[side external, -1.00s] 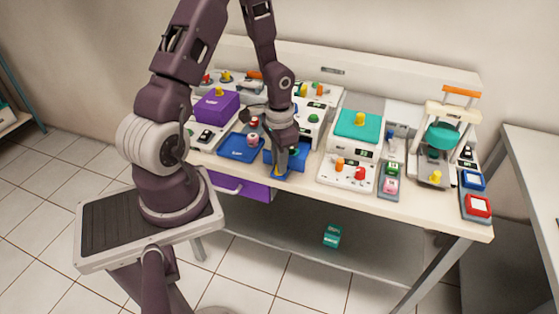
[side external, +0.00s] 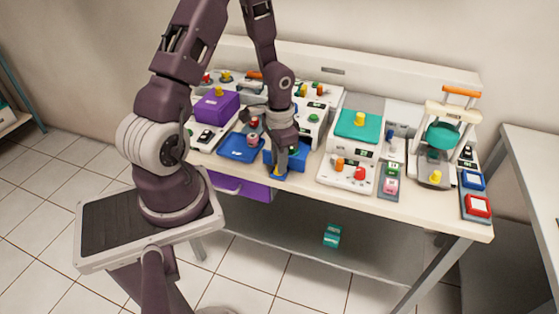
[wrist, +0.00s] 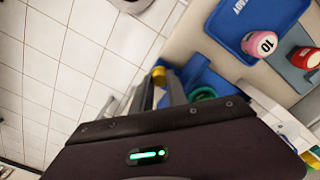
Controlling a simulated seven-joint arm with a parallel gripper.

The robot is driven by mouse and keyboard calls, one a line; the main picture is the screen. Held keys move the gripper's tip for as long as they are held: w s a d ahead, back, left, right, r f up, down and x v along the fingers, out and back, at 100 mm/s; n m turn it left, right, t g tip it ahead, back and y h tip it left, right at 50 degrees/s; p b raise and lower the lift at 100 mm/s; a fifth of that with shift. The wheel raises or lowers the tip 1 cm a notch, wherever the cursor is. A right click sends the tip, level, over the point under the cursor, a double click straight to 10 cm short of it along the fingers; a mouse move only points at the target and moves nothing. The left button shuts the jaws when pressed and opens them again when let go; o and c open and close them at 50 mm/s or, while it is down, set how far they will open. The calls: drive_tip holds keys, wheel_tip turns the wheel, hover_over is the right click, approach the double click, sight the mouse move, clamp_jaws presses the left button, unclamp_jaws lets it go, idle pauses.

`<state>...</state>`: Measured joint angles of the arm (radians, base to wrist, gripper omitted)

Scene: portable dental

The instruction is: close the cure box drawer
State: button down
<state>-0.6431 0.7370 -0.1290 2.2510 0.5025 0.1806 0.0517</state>
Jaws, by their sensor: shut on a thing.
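A blue box (side external: 297,158), which I take for the cure box, stands near the front edge of the table. A blue part with a yellow knob (side external: 277,171) juts out at its front, apparently its drawer. My gripper (side external: 279,168) points down over this part and is shut at the knob. In the wrist view the yellow knob (wrist: 158,72) shows at my fingertips, with blue parts (wrist: 195,78) and a green ring (wrist: 203,93) beside them. My gripper hides part of the box front, so how far the drawer stands out is unclear.
A purple drawer (side external: 240,187) hangs below the tabletop. A white device (side external: 350,170) stands to the right.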

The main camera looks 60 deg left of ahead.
sight(302, 123)
drive_tip(key=shift+w, duration=0.1)
drive_tip(key=w+a, duration=0.6)
drive_tip(key=shift+w+a, duration=0.35)
drive_tip(key=shift+a, duration=0.05)
drive_tip(key=c, duration=1.6)
unclamp_jaws()
wheel_tip(302, 123, up, 7)
drive_tip(key=shift+r, duration=0.1)
